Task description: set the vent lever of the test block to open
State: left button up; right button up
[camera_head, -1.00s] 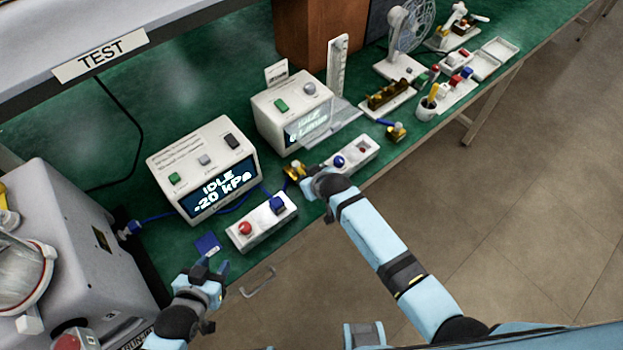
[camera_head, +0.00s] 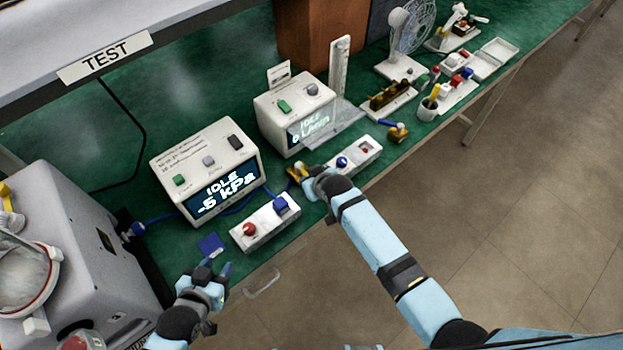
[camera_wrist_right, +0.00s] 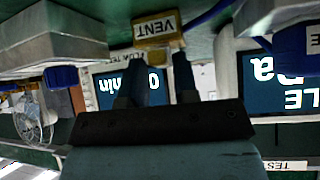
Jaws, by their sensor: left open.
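The brass test block (camera_head: 298,170) stands on the green bench in front of the meters, with a pale knob on top. In the right wrist view, which is upside down, its VENT label (camera_wrist_right: 155,28) faces me. My right gripper (camera_head: 312,182) is right at the block's near side. Its dark fingers (camera_wrist_right: 168,80) reach toward the block in the wrist view. The vent lever is not clearly visible; the gripper hides that side, and I cannot tell whether the fingers hold it. My left gripper (camera_head: 218,270) is open and empty near the bench's front edge.
The pressure meter (camera_head: 205,165) reads IDLE, -5 kPa. The flow meter (camera_head: 295,110) stands behind the block. Switch boxes sit on both sides, one with a red button (camera_head: 250,229), one with a blue knob (camera_head: 342,162). A grey machine (camera_head: 75,260) fills the left.

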jog(key=shift+s, duration=0.1)
jog(key=shift+s+d+r, duration=0.2)
jog(key=shift+r, duration=0.05)
jog(key=v, duration=1.3)
